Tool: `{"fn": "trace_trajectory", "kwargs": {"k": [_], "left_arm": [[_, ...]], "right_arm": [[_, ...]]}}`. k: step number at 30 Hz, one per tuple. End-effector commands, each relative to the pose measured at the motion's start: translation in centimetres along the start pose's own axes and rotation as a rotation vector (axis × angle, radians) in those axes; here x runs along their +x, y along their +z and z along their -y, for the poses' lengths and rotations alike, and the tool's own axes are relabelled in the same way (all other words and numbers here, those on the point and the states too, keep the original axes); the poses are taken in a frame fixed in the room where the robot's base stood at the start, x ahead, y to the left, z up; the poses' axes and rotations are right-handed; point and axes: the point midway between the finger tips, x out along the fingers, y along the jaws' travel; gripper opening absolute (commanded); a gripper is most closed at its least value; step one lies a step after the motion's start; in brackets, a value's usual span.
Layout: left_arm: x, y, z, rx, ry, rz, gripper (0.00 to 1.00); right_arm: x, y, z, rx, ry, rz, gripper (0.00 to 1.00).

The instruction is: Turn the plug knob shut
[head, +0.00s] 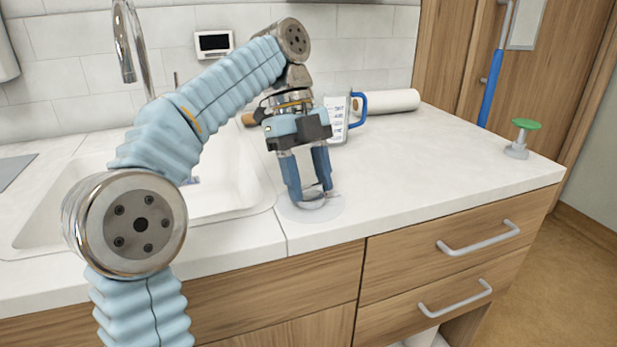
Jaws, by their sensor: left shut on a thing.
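The plug knob (312,204) is a small silvery piece on a pale round base (333,211) on the counter, just right of the sink (232,207). My left gripper (312,191) points down over it, and its two blue fingers are shut on the knob. The fingers hide much of the knob, so I cannot tell which way it is turned. The sink drain is mostly hidden behind my left arm. My right gripper is not in view.
A chrome tap (124,42) rises behind the sink. A green-topped fitting (525,125) is at the right corner.

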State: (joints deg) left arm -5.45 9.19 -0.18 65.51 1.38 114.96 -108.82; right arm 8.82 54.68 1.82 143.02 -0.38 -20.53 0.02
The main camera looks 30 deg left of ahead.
Motion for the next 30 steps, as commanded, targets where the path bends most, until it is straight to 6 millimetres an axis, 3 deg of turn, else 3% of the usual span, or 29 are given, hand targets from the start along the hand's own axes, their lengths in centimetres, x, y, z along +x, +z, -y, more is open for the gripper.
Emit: {"fn": "trace_trajectory", "kwargs": {"k": [5, 6, 11, 25, 30], "left_arm": [[0.03, 0.04, 0.02, -0.001, 0.000, 0.001, 0.19], [0.03, 0.04, 0.02, -0.001, 0.000, 0.001, 0.50], [0.03, 0.03, 0.01, -0.001, 0.000, 0.000, 0.74], [0.01, 0.00, -0.01, -0.004, -0.002, 0.000, 0.74], [-0.04, -0.03, -0.16, -0.092, -0.040, 0.001, 0.74]], "right_arm": [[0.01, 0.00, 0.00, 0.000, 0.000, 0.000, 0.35], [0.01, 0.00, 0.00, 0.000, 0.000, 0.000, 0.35], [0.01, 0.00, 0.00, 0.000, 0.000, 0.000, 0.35], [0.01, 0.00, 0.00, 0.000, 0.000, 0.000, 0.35], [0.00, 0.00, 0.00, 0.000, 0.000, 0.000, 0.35]]}}
